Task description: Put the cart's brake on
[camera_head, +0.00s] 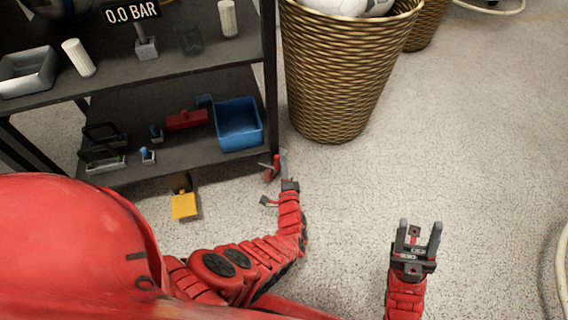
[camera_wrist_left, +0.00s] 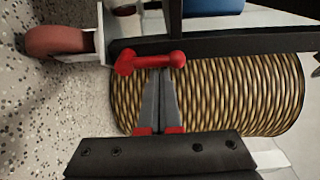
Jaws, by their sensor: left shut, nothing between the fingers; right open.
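The cart (camera_head: 180,165) is a dark two-shelf trolley at the upper left. In the left wrist view a red lever with rounded ends (camera_wrist_left: 150,62) sits at the cart's dark lower frame, near a caster with a red wheel (camera_wrist_left: 58,40). My left gripper (camera_head: 283,158) is at the cart's lower right corner. In the left wrist view its shut, empty fingers (camera_wrist_left: 161,74) point at the red lever, with the tips right at it. I cannot tell whether they touch. My right gripper (camera_head: 419,228) is open and empty above the floor, well right of the cart.
A woven basket (camera_head: 335,80) with white balls stands right beside the cart's corner, close to my left gripper. The lower shelf holds a blue bin (camera_head: 239,123). A yellow pedal (camera_head: 184,205) sticks out below the cart's front. The floor at right is mostly clear.

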